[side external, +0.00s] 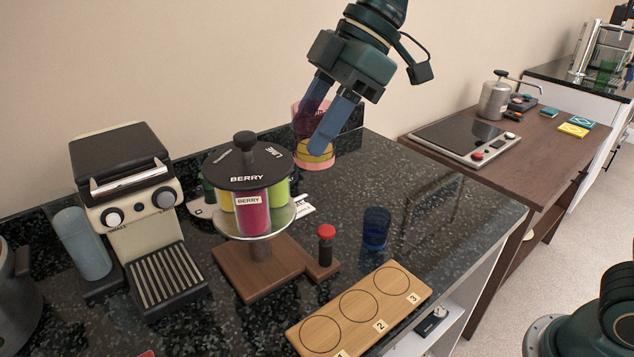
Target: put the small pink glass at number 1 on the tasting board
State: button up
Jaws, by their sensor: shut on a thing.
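My gripper (314,128) is at the back of the dark counter, its blue fingers pointing down and left. It is shut on the small pink glass (310,116), which looks dark magenta between the fingers. The glass is partly hidden by the near finger, and its lower edge is hard to make out against a pink and yellow thing behind it. The tasting board (350,319) lies at the front edge of the counter, with three ringed circles numbered 1, 2 and 3. Number 1 is at the near left end. All three circles are empty.
A rotating stand with BERRY and LIME jars (250,180) and a red-topped post (325,245) stands left of centre. A blue glass (376,229) stands behind the board. The pink and yellow thing (316,162) is by the back wall. A coffee machine (135,215) is left.

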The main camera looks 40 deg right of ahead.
jog(key=s+a+n+g, duration=0.2)
jog(key=s+a+n, duration=0.25)
jog(key=s, duration=0.25)
jog(key=shift+m, duration=0.45)
jog(key=shift+s+a+f, duration=0.1)
jog(key=shift+f, duration=1.2)
jog(key=shift+s+a+f, duration=0.1)
jog(key=shift+f, duration=1.15)
send_over(348, 325)
jog(key=w+a, duration=0.2)
jog(key=a, duration=0.2)
jog(key=f, duration=2)
jog(key=shift+s+a, duration=0.15)
jog(key=shift+s, duration=0.05)
jog(key=shift+f, duration=0.15)
jog(key=o, duration=1.1)
